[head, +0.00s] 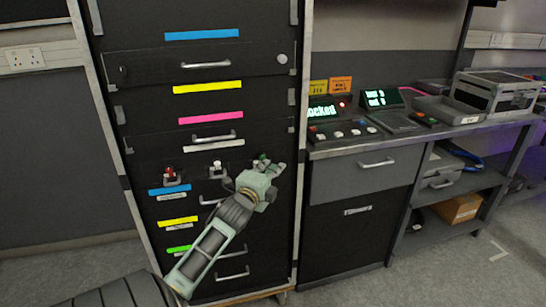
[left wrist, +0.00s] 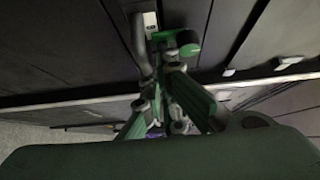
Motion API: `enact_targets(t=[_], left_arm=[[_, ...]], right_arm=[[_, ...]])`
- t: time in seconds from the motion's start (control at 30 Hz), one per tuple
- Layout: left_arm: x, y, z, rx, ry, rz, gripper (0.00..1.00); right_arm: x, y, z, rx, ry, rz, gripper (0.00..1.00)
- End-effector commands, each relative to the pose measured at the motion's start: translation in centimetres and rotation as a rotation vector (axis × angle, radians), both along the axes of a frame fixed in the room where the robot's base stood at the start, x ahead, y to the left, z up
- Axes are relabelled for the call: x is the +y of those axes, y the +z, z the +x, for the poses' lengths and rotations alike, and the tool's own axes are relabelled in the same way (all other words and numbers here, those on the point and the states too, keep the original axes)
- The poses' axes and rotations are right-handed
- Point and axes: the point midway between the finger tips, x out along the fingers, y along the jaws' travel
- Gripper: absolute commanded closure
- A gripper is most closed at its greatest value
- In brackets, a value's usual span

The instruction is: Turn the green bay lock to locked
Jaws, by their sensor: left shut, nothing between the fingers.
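The green bay lock (head: 262,160) is a small green knob at the right end of a row of locks on the black cabinet. In the left wrist view a green curved piece (left wrist: 188,44), which looks like this lock, sits just beyond the fingers. My left gripper (head: 276,169) is shut and empty, right at the lock in the head view. The gripper (left wrist: 170,80) covers part of the lock's base, and I cannot tell whether they touch. The lock's exact turn position is not clear. My right gripper is not in view.
A red lock (head: 169,173) and a white lock (head: 216,166) stand left of the green one. Drawer handles (head: 206,65) stick out from the cabinet front. A bench with a lit control panel (head: 345,131) and a grey box (head: 495,92) stands to the right.

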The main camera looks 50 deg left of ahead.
Motion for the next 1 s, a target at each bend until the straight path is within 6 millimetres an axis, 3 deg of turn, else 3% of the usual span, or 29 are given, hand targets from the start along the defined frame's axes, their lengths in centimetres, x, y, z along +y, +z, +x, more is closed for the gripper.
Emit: enact_targets(t=[0.4,0.8,1.0], left_arm=[[0.3,-0.4,-0.7,0.010,0.012,-0.002,1.00],[-2.8,-0.2,-5.4,0.008,0.004,0.001,1.00],[-3.8,0.1,-6.8,0.004,0.002,0.003,1.00]], right_arm=[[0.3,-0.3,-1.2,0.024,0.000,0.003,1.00],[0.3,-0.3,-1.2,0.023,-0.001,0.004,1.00],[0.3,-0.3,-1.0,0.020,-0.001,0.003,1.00]])
